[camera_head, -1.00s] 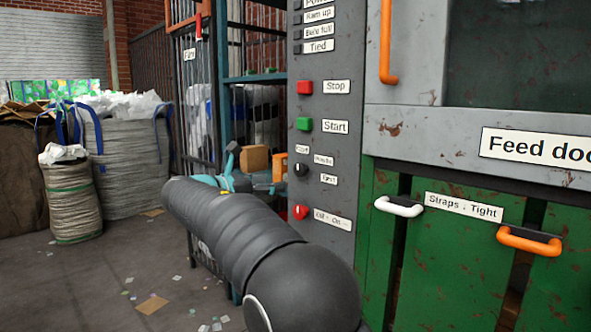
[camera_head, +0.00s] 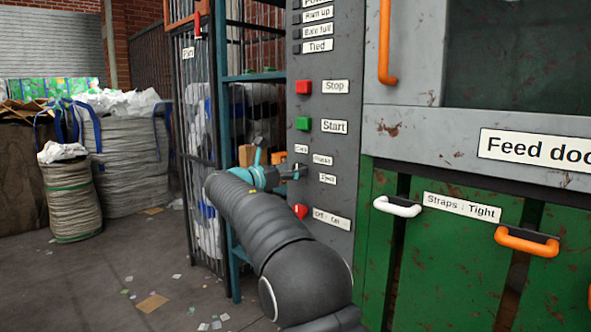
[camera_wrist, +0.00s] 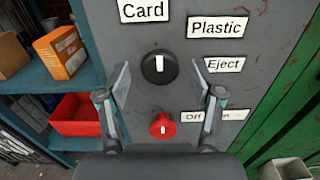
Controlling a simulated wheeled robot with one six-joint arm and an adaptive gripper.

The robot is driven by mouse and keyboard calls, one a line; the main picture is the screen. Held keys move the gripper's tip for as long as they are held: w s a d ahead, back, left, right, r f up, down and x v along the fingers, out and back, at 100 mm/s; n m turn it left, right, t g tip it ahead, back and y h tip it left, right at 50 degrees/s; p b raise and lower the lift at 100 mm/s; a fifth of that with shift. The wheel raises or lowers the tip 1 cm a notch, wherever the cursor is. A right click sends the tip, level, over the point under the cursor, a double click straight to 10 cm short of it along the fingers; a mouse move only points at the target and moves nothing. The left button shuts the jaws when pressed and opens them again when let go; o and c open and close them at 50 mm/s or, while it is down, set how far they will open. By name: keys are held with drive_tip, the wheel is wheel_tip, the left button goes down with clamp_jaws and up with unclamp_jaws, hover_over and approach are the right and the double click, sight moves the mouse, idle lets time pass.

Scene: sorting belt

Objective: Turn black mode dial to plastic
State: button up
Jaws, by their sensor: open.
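The black mode dial (camera_wrist: 158,66) sits on the grey control panel (camera_wrist: 120,40), its white mark pointing nearly straight up. The Card label (camera_wrist: 143,10) is up and left of it, the Plastic label (camera_wrist: 216,26) up and right, and the Eject label (camera_wrist: 225,65) to its right. My gripper (camera_wrist: 167,88) is open and empty, its fingers spread on either side below and around the dial, with no visible contact. In the head view my gripper (camera_head: 284,172) is at the panel's left side and hides the dial.
A red switch (camera_wrist: 163,127) with an Off/On label is just below the dial, between the finger bases. Red stop (camera_head: 303,87) and green start (camera_head: 303,123) buttons are above. A blue shelf (camera_wrist: 30,68) with an orange box (camera_wrist: 60,52) and red bin (camera_wrist: 75,115) stands left.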

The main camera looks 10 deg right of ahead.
drive_tip(key=shift+x, duration=0.9)
drive_tip(key=c, duration=1.1)
